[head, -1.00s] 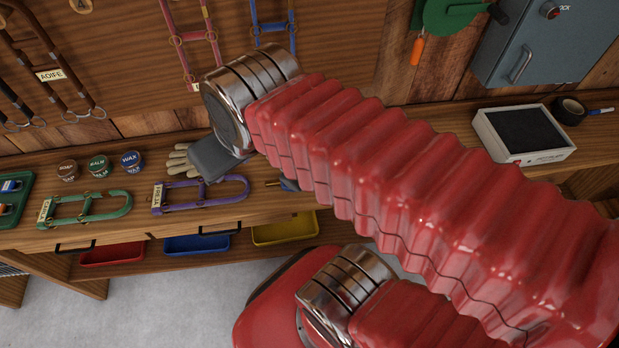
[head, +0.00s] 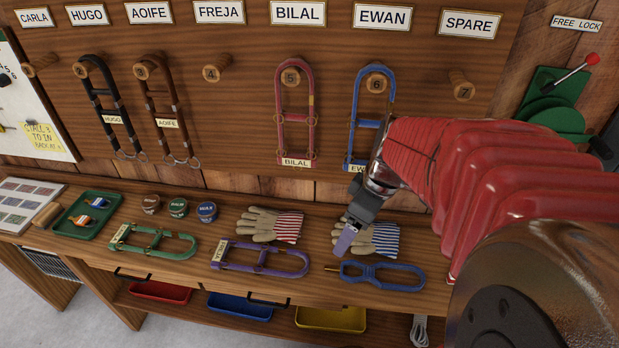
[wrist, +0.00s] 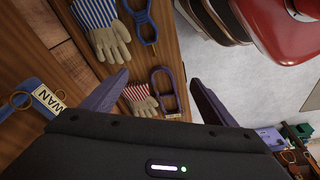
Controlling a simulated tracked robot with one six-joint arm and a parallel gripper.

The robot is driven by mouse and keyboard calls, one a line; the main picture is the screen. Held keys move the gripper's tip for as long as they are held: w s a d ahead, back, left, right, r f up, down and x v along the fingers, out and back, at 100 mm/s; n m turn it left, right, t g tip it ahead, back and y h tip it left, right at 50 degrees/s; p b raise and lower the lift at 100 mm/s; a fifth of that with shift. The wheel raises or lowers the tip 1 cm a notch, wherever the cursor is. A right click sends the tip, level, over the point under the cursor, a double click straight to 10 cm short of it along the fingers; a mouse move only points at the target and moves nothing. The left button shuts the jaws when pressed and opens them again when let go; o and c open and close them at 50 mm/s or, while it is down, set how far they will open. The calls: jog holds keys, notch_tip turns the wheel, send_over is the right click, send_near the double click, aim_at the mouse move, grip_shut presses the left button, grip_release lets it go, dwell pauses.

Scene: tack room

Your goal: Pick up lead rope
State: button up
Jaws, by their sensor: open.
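A blue coiled rope (head: 383,275), looped with a narrow middle and a brass-coloured clip at its left end, looks like the lead rope. It lies on the wooden bench, right of the purple halter (head: 262,259). It also shows at the top of the wrist view (wrist: 141,20). My gripper (head: 346,240) is above the bench, near the blue-striped glove and behind the rope in the head view. In the wrist view its jaws (wrist: 158,84) are apart and empty, with the purple halter seen beyond them. The rope lies outside the gap between the jaws.
A blue-striped glove (head: 378,238) and a red-striped glove (head: 268,226) lie behind. A green halter (head: 152,241), several tins and a green tray (head: 87,216) are to the left. Halters hang on wall pegs, the blue one (head: 368,105) close to my arm. Coloured bins (head: 330,318) sit below.

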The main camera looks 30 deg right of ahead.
jog(key=s+d+f+n+y, duration=0.2)
jog(key=s+d+f+n, duration=0.1)
jog(key=d+f, duration=0.6)
jog(key=d+n, duration=0.1)
jog(key=d, duration=0.3)
jog(key=shift+s+d+f+n, duration=0.2)
jog(key=shift+d+f+n, duration=0.15)
jog(key=shift+f+n, duration=0.05)
jog(key=shift+a+f+y, duration=0.1)
jog(key=shift+y, duration=0.2)
send_over(372, 271)
jog(key=s+d, duration=0.2)
jog(key=f, duration=0.7)
jog(key=shift+w+d+f, duration=0.1)
jog(key=shift+w+f, duration=0.1)
jog(key=shift+f, duration=0.2)
jog(key=shift+f, duration=0.1)
jog(key=shift+x, duration=2.5)
jog(key=shift+w, duration=0.15)
jog(key=c, duration=1.4)
